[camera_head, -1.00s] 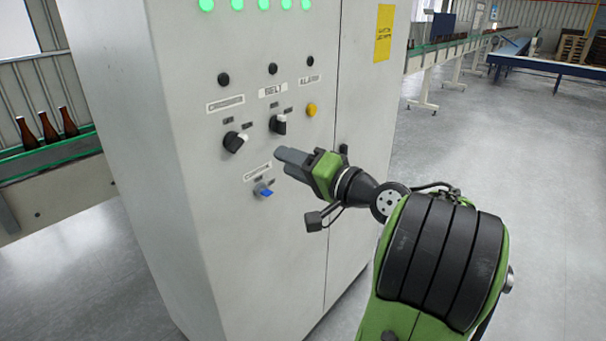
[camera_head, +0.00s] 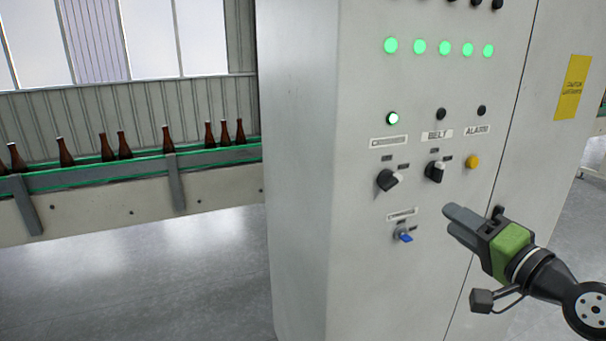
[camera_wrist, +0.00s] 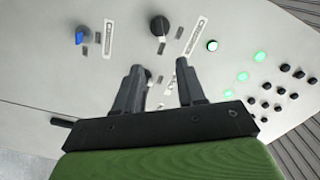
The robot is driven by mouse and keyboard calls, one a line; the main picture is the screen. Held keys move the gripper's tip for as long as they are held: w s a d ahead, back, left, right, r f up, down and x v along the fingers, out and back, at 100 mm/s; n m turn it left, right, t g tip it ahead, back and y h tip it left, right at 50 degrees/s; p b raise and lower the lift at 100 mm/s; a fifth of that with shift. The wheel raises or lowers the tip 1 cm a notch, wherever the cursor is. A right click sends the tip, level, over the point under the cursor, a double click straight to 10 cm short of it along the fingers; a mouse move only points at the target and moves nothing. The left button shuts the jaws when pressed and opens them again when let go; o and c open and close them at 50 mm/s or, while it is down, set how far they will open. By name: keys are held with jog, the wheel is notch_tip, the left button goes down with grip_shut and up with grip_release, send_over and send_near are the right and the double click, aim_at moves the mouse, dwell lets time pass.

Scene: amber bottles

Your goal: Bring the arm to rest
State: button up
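My gripper (camera_head: 452,212) is in front of the grey control cabinet (camera_head: 300,150), right of the blue switch (camera_head: 404,236) and below the yellow button (camera_head: 473,162). It appears apart from the panel. In the wrist view my gripper (camera_wrist: 158,75) has its two dark fingers spread with nothing held between them. The left black knob (camera_head: 388,180) and the BELT knob (camera_head: 435,172) sit above the blue switch. The wrist view also shows the blue switch (camera_wrist: 82,34) and the left black knob (camera_wrist: 160,25); the BELT knob is partly hidden behind the fingers.
A lamp (camera_head: 393,118) above the left knob glows whitish green; the two lamps beside it are dark. A row of green lamps (camera_head: 445,48) is lit above. Several brown bottles (camera_head: 168,140) stand on a conveyor (camera_head: 100,205) at left. Open floor (camera_head: 150,290) lies below it.

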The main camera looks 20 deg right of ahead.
jog(key=w+a+f+n+g+y, duration=0.1)
jog(key=w+a+f+n+g, duration=0.15)
jog(key=a+f+g, duration=0.4)
jog(key=w+a+f+n+g, duration=0.1)
jog(key=w+a+f+n, duration=0.2)
jog(key=a, duration=0.7)
jog(key=s+a+f+n+g+h, duration=0.1)
jog(key=s+a+f+n+g, duration=0.1)
jog(key=s, duration=0.8)
jog(key=s+a+f+n+g+h+p, duration=0.1)
jog(key=s+a+f+n+g, duration=0.2)
jog(key=s, duration=0.7)
jog(key=shift+a+n+h+p, duration=0.3)
jog(key=shift+a+n, duration=0.05)
jog(key=shift+a, duration=0.65)
